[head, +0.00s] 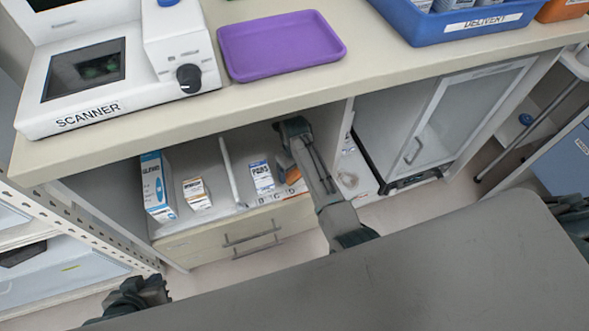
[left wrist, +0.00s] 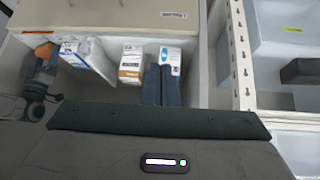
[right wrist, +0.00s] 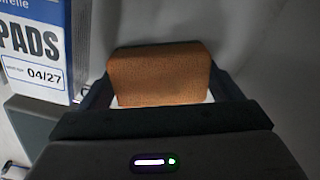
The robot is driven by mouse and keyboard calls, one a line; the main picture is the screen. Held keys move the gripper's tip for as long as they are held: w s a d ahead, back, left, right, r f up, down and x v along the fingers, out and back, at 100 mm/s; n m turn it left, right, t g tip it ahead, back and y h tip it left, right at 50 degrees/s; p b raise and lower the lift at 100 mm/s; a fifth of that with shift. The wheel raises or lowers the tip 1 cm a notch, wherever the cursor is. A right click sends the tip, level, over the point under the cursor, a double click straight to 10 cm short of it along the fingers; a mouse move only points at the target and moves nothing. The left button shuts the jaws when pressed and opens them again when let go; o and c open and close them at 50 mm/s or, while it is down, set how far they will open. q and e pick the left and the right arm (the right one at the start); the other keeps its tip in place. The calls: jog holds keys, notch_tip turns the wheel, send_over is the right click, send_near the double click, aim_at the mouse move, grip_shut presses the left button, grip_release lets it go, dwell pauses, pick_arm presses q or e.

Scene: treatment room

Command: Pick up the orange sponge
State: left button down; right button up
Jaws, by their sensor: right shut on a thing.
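The orange sponge (right wrist: 160,75) fills the space between the fingers of my right gripper (right wrist: 160,88) in the right wrist view, and the gripper is shut on it. In the head view a bit of the sponge (head: 293,176) shows beside my right arm, inside the open shelf under the counter. The sponge also shows in the left wrist view (left wrist: 45,50) next to my right arm. My left gripper (left wrist: 162,68) has its fingers together with nothing seen between them. In the head view my left arm is low at the left, outside the shelf.
A PADS box (head: 262,177) stands close to the sponge, at its left. A thin divider (head: 230,172), a small box (head: 196,193) and a tall blue-white box (head: 157,186) stand further left.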

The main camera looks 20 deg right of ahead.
notch_tip(320, 180, up, 9)
jog(key=shift+f+p, duration=0.1)
jog(key=shift+p, duration=0.95)
jog(key=shift+r, duration=0.6)
pick_arm(q)
jog(key=shift+s+a+r+g+y, duration=0.5)
jog(key=shift+s+a+r+g, duration=0.35)
jog(key=shift+g, duration=0.25)
jog(key=shift+w, duration=0.1)
pick_arm(e)
jog(key=shift+o, duration=0.9)
jog(key=shift+c, duration=0.2)
